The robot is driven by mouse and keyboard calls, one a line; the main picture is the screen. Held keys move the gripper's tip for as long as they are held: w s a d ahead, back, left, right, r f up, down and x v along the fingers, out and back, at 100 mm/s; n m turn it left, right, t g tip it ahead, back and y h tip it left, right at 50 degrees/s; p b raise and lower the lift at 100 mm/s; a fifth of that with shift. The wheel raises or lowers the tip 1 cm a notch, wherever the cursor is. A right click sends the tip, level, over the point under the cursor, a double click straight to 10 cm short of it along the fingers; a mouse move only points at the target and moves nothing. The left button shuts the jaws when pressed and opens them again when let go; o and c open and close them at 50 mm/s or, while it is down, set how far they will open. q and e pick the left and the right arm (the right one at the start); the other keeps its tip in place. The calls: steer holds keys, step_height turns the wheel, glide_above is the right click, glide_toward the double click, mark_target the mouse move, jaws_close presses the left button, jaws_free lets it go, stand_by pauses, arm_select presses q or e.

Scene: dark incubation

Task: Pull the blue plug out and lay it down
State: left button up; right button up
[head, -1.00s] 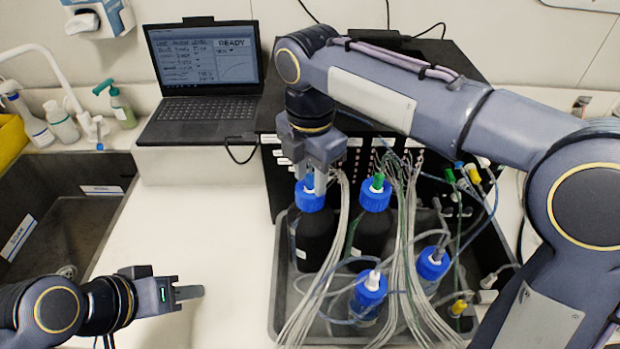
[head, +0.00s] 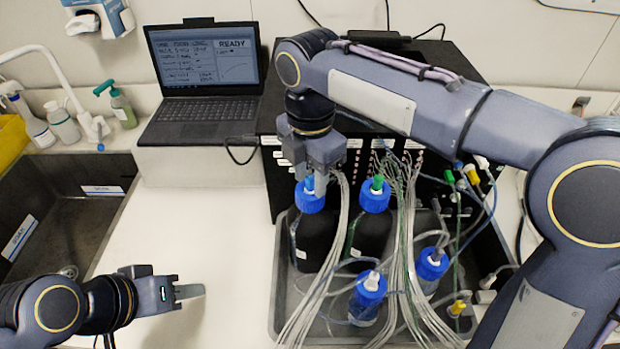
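My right gripper (head: 314,184) reaches down over the blue-capped bottle (head: 314,240) at the back left of the tray. Its fingertips are at the top of that cap, around a small blue plug (head: 308,184). The fingers largely hide the plug, and I cannot tell whether they are closed on it. The plug still appears to be at the cap. My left gripper (head: 190,291) is low at the left, over bare white worktop and far from the bottles. Its fingers point right and hold nothing visible; I see them edge-on.
A second bottle (head: 370,232) with a green plug stands close on the right. Smaller blue-capped bottles (head: 368,300) and many thin tubes fill the dark tray (head: 283,300). The worktop (head: 215,235) between sink and tray is clear. A laptop (head: 205,85) stands behind.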

mark_target(310, 168)
steer(key=shift+p, duration=0.3)
jaws_close()
stand_by(0.3)
steer(key=shift+r, duration=0.1)
steer(key=shift+r+p, duration=2.05)
steer(key=shift+p, duration=0.2)
steer(key=shift+r, duration=0.9)
